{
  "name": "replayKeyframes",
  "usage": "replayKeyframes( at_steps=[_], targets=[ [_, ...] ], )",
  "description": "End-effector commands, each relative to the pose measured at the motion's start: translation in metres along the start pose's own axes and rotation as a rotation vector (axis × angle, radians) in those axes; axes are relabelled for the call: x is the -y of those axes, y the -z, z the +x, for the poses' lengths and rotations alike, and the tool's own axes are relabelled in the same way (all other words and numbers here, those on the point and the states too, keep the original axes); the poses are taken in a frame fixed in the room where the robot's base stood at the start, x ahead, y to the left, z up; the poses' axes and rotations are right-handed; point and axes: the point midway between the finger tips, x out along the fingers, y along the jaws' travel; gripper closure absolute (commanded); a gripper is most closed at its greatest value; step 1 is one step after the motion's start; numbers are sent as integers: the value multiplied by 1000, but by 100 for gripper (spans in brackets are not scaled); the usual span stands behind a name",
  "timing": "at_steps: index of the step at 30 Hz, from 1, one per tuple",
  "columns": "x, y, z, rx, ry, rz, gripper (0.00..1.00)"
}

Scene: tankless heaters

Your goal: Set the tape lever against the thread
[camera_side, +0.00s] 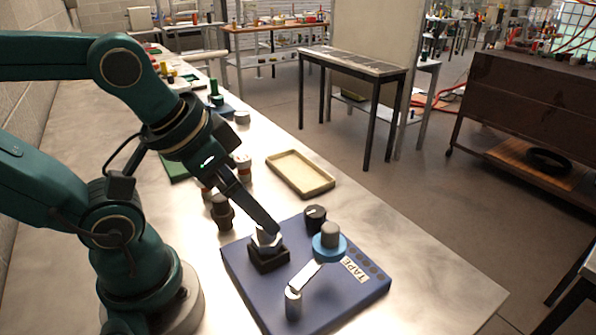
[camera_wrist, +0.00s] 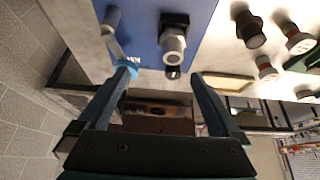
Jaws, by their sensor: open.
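A dark blue board (camera_side: 240,277) marked TAPE lies on the bench. On it, the tape lever (camera_side: 305,277) is a pale bar running from a grey post (camera_side: 293,303) to a blue roll (camera_side: 329,245) topped by a grey knob (camera_side: 330,228). The thread is a silvery fitting (camera_side: 267,240) on a black block, apart from the roll. My gripper (camera_side: 272,229) is above the board, its fingertips overlapping the fitting in the side view. In the wrist view my gripper (camera_wrist: 162,76) is open and empty; the fitting (camera_wrist: 173,45) shows beyond the gap, the blue roll (camera_wrist: 130,67) by the left fingertip.
A black knob (camera_side: 315,215) stands on the board's far edge. A shallow beige tray (camera_side: 300,174) lies behind the board. Brown and dark fittings (camera_side: 222,213) stand left of it. The bench right of the board is clear.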

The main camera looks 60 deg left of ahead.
Motion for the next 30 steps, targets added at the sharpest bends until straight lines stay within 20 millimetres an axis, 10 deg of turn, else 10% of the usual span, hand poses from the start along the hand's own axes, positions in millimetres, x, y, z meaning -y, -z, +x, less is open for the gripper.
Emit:
replayKeyframes(
  at_steps=[6, 15, 30],
  targets=[
    [0, 1, 0, -3, 0, 12, 0],
    [-3, 2, -7, 12, -15, 166, 100],
    [-60, 84, -44, 76, -330, 1005, 100]
  ],
)
